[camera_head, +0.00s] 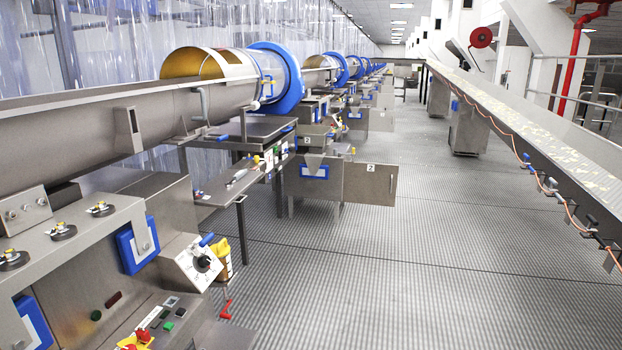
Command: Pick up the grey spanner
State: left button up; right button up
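I cannot make out a grey spanner for certain. A small pale grey item (238,176) with a bit of red near it lies on the low metal shelf (214,193) beside the first drum's stand. It is too small to tell what it is. Neither of my grippers is in view.
A steel control cabinet (90,240) with knobs and buttons fills the near left. Blue-ringed drums (275,78) recede behind it. A small red object (226,309) is low beside the cabinet. A conveyor (530,130) runs along the right. The ribbed floor (430,260) between is clear.

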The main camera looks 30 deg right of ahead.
aim_at(244, 172)
jog(key=z, duration=0.5)
jog(key=k+l+u, duration=0.1)
jog(key=u, duration=1.95)
jog(key=z, duration=2)
jog(key=i+l+z, duration=0.3)
jog(key=i, duration=0.35)
jog(key=i+l+z, duration=0.25)
jog(key=i, duration=0.4)
jog(key=i+z, duration=0.3)
jog(key=i, duration=0.35)
